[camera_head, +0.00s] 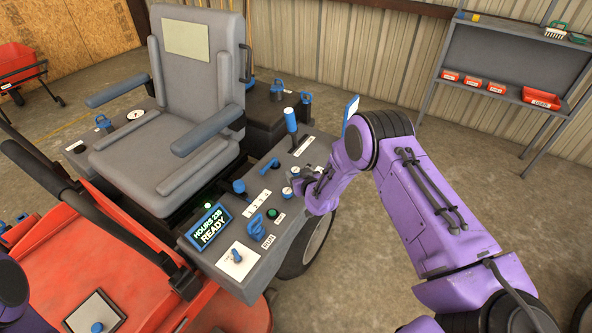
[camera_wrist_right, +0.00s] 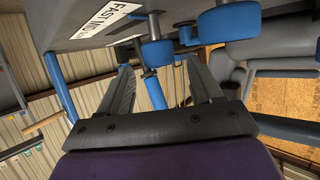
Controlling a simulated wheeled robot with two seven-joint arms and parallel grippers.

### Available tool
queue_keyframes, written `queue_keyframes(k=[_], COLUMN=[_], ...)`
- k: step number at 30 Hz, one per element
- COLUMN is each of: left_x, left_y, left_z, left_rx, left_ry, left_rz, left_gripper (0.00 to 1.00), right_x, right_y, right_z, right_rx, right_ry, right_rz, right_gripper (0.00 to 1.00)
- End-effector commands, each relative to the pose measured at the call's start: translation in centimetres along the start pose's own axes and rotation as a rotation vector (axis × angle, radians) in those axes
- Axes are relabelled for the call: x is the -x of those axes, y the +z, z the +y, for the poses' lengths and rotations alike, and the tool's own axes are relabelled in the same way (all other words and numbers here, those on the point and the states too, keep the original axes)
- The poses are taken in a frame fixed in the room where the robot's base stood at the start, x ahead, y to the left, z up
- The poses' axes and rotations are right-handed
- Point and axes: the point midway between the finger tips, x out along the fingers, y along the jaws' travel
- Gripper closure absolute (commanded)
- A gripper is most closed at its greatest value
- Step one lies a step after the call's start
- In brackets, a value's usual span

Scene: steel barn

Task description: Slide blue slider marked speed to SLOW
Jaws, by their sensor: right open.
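In the right wrist view a white label reading FAST and MID (camera_wrist_right: 108,32) is on the panel, with a blue knob (camera_wrist_right: 156,53) close by. A blue cylindrical handle (camera_wrist_right: 155,94) appears between the finger outlines; I cannot tell whether it is the speed slider or lies behind. My right gripper (camera_head: 306,184) is at the console's right edge, fingers apart (camera_wrist_right: 158,78), with no clear grip on anything. The slider's position is hidden in the head view. My left gripper is out of view.
The seat armrest (camera_head: 208,130) is left of my right gripper. A shelf (camera_head: 515,62) stands at the back right; the floor between is clear.

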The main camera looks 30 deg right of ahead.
Motion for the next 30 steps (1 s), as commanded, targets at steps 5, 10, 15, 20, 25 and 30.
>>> queue_keyframes(k=[5,10,15,20,25,30], left_x=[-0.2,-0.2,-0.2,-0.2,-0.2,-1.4], left_y=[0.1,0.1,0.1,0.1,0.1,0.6], left_z=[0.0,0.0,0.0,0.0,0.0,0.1], left_rx=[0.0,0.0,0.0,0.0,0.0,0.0], left_ry=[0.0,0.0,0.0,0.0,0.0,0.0], left_rz=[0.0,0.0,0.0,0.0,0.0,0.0], left_gripper=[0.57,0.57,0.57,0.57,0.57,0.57], right_x=[-3.0,-4.1,-4.2,-4.2,-4.2,-4.9], right_y=[0.1,0.1,0.1,0.1,0.1,0.2], right_z=[0.1,0.1,0.0,0.0,0.0,1.3], right_rx=[-0.001,-0.003,-0.002,-0.002,-0.002,-0.003], right_ry=[0.001,0.001,0.001,0.001,0.0,0.002], right_rz=[0.0,-0.001,-0.002,-0.002,-0.002,0.003], right_gripper=[0.35,0.35,0.35,0.61,1.0,1.0])
